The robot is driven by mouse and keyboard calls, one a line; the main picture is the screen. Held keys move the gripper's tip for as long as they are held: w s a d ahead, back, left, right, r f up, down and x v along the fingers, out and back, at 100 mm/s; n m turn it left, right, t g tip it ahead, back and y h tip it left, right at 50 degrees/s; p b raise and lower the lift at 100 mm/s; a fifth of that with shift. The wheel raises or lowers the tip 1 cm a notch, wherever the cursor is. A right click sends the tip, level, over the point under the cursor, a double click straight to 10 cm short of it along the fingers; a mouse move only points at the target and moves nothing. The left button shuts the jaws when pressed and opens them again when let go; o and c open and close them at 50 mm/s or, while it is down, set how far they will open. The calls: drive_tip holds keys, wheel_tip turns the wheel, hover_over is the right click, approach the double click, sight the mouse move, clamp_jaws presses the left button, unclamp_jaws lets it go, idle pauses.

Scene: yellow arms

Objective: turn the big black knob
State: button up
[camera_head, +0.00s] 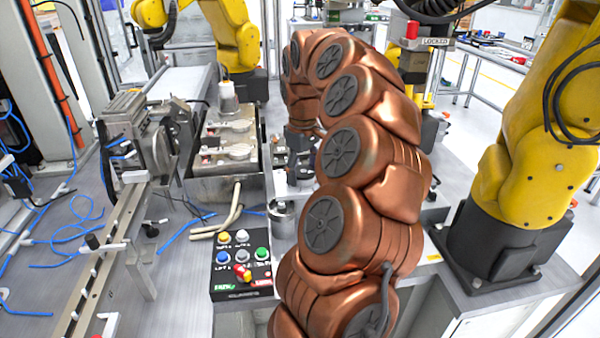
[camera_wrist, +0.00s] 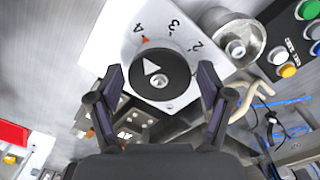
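The big black knob (camera_wrist: 162,72) shows in the wrist view as a round black disc with a white triangle and a small round centre. It sits on a pale plate (camera_wrist: 122,47) marked with the numbers 4, 3 and 2, and a small red mark is near the 4. The white triangle points up and left. My gripper (camera_wrist: 160,88) is open, with one finger to each side of the knob; I cannot tell whether either finger touches it. In the head view my copper-coloured arm hides the knob and most of the gripper.
A control box (camera_head: 240,263) with several coloured buttons stands left of my arm in the head view. A metal cylinder (camera_wrist: 232,38) is close right of the plate. Yellow robot arms (camera_head: 530,150) stand at right and back. Blue cables lie on the left of the table.

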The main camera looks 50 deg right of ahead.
sight(303, 171)
idle(0.3)
drive_tip(key=shift+r, duration=0.1)
drive_tip(key=shift+a+r, duration=0.1)
drive_tip(key=shift+r, duration=5.75)
